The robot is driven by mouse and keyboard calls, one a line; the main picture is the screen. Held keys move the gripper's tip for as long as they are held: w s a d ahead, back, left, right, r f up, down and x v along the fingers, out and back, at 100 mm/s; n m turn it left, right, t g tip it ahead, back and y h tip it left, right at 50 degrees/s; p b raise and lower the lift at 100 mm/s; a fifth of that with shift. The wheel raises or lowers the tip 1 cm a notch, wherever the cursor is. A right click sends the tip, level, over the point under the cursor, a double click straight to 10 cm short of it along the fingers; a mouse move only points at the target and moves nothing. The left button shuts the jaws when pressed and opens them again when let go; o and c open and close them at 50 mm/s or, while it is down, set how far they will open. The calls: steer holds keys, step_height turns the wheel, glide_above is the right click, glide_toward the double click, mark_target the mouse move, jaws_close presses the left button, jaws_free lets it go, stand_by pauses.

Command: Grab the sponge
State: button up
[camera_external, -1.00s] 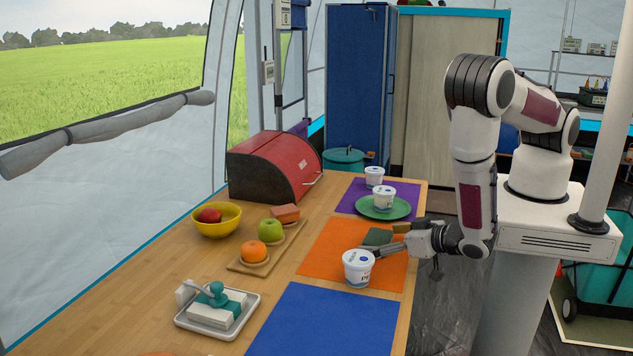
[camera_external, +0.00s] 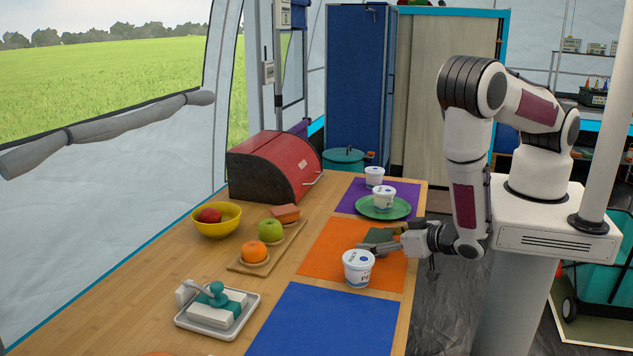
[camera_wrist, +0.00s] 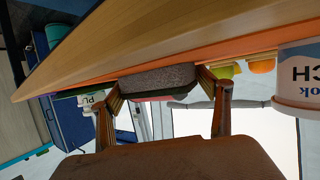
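The sponge (camera_external: 379,236), a dark green block, lies on the orange placemat (camera_external: 325,245). In the wrist view, which is upside down, its grey, rough end (camera_wrist: 157,80) shows between my two fingers. My gripper (camera_external: 368,247) is low over the orange placemat, beside the sponge and behind the near yoghurt tub. In the wrist view my gripper (camera_wrist: 160,85) is open, with one finger on either side of the sponge. The fingertips look close to its sides; I cannot tell if they touch. My fingers partly cover the sponge in the external view.
A white yoghurt tub (camera_external: 358,268) stands close to my fingers at the placemat's near edge. A green plate (camera_external: 366,211) with another tub is behind. A wooden tray (camera_external: 240,267) with fruit and an orange block is left. The blue placemat (camera_external: 325,325) is empty.

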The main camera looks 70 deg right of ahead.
mark_target(378, 237)
steer(key=shift+r, duration=0.1)
stand_by(0.3)
steer(key=shift+r, duration=4.85)
